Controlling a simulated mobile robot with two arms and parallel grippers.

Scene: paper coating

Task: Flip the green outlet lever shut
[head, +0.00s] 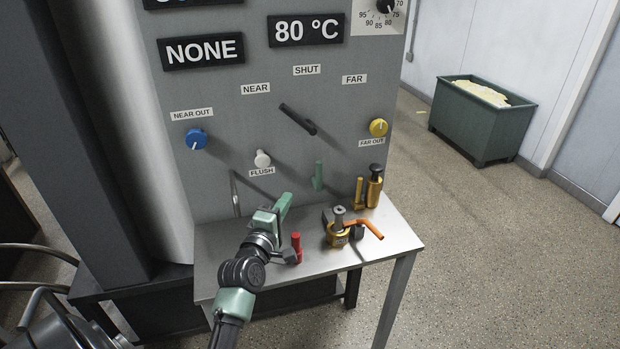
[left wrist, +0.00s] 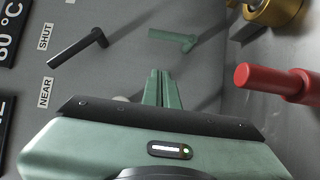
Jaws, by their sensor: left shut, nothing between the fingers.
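The green outlet lever (head: 318,176) stands upright in the head view, in front of the grey panel and just above the back of the steel shelf. In the left wrist view the green lever (left wrist: 173,38) lies just beyond my fingertips, with a visible gap. My left gripper (head: 286,198) is over the shelf, below and to the left of the lever. Its green fingers (left wrist: 158,84) are together, with nothing between them. The lever's lower mount is not clear. My right gripper is not in view.
A red handle (head: 297,247) stands close beside my left wrist. A brass valve with an orange handle (head: 362,227) and a brass bottle-like part (head: 375,186) are to the right on the shelf (head: 395,232). A black selector lever (head: 298,119) is on the panel above.

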